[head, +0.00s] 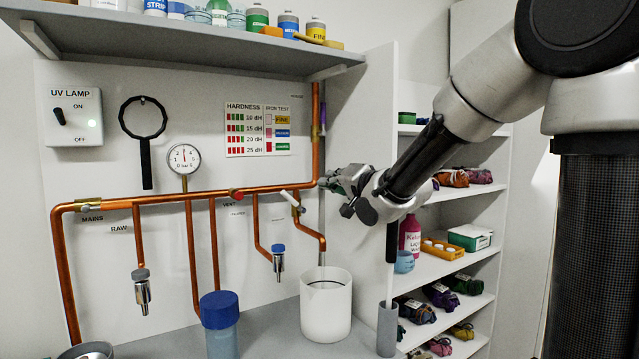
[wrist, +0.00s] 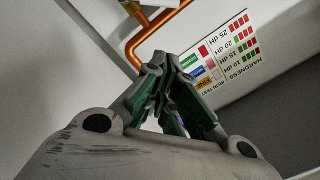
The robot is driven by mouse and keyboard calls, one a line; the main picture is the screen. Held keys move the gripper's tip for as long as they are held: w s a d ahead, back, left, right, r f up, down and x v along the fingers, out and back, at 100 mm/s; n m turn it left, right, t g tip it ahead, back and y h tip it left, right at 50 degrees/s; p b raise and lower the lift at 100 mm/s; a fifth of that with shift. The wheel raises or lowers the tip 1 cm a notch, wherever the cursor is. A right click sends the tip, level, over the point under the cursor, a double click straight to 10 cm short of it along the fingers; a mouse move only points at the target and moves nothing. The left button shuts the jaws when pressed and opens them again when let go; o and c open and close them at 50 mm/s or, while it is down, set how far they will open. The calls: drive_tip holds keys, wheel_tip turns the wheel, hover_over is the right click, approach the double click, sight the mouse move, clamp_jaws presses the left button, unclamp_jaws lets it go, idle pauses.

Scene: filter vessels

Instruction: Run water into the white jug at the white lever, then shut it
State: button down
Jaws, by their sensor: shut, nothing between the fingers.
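The white jug (head: 326,312) stands upright on the counter in the head view, under the end of a copper pipe (head: 322,244). A dark line shows inside its rim; I cannot tell whether water is running or how full it is. The white lever (head: 291,200) sits on that pipe branch and slants down to the right. My gripper (head: 324,183) is right of the lever and a little above it, near the main copper pipe, apart from the lever. In the wrist view the fingers (wrist: 160,62) are closed together with nothing between them. The lever is not clearly seen there.
A blue-lidded vessel (head: 220,325) stands left of the jug, and a grey tube holder (head: 387,330) stands right of it. A shelf (head: 200,55) with bottles hangs above. Side shelves (head: 450,265) hold bags and boxes. The hardness chart (wrist: 215,65) is close to the fingers in the wrist view.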

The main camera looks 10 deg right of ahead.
drive_tip(key=n+g+y, duration=0.2)
approach(293, 202)
drive_tip(key=s+a+r, duration=0.2)
drive_tip(key=a, duration=0.3)
drive_tip(key=s+a+f+n, duration=0.1)
drive_tip(key=a+f+n, duration=0.15)
drive_tip(key=n, duration=0.85)
drive_tip(key=a+f+n, duration=0.1)
drive_tip(key=f+n, duration=0.2)
drive_tip(key=n, duration=0.8)
drive_tip(key=w+r+n+h, duration=0.1)
drive_tip(key=w+n, duration=0.8)
drive_tip(key=n, duration=0.5)
drive_tip(key=shift+d+r+n+t, duration=0.2)
drive_tip(key=shift+r+n+t, duration=0.05)
drive_tip(key=shift+n+t, duration=0.15)
